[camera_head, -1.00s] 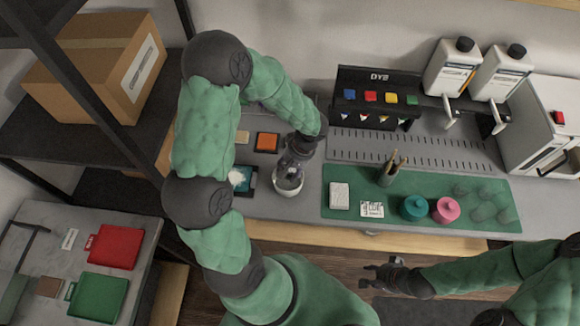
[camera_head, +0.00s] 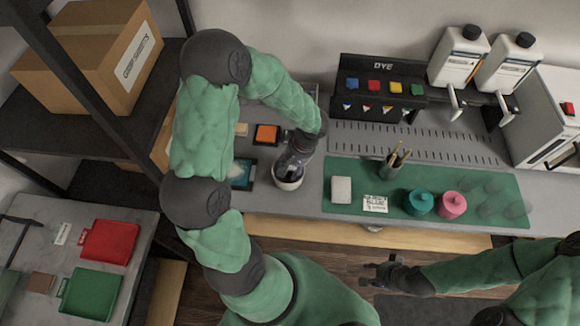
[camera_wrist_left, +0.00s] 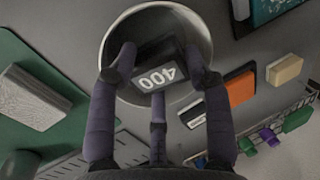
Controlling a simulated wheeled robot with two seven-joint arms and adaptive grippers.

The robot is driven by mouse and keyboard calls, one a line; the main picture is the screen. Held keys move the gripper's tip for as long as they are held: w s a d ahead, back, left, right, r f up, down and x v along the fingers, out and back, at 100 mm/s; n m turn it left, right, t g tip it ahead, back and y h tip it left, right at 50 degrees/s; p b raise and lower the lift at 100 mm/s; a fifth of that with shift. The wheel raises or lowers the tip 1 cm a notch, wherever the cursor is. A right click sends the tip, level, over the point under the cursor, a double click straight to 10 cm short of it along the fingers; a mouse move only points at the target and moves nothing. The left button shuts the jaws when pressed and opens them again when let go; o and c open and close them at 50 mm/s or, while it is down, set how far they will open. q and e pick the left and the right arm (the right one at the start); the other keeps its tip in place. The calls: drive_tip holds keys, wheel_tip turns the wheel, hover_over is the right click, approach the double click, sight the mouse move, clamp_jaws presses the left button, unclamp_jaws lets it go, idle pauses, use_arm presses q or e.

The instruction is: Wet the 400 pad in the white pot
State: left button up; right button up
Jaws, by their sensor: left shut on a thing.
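The white pot (camera_head: 291,186) stands on the grey bench, near its front edge; its round rim also shows in the left wrist view (camera_wrist_left: 108,32). My left gripper (camera_head: 292,170) reaches down into the pot. In the left wrist view its fingers (camera_wrist_left: 159,78) are closed on both sides of a dark pad marked 400 (camera_wrist_left: 157,76), within the pot's rim. The water level and whether the pad touches the bottom cannot be told. My right gripper (camera_head: 378,273) is empty, fingers apart, in front of the bench and away from the pot.
An orange block (camera_head: 267,134), a tan block (camera_head: 241,129) and a teal-and-black item (camera_head: 242,174) lie close to the pot. A green mat (camera_head: 350,206) carries a pale block, a teal pot (camera_head: 418,202), a pink pot (camera_head: 452,205) and a tool cup (camera_head: 392,169). A dye rack stands behind.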

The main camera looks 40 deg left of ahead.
sight(290, 168)
use_arm(q)
drive_tip(key=shift+r, duration=0.1)
drive_tip(key=shift+r+p, duration=2.15)
drive_tip(key=shift+r, duration=1.25)
wheel_tip(290, 168, up, 4)
drive_tip(key=shift+p, duration=1.15)
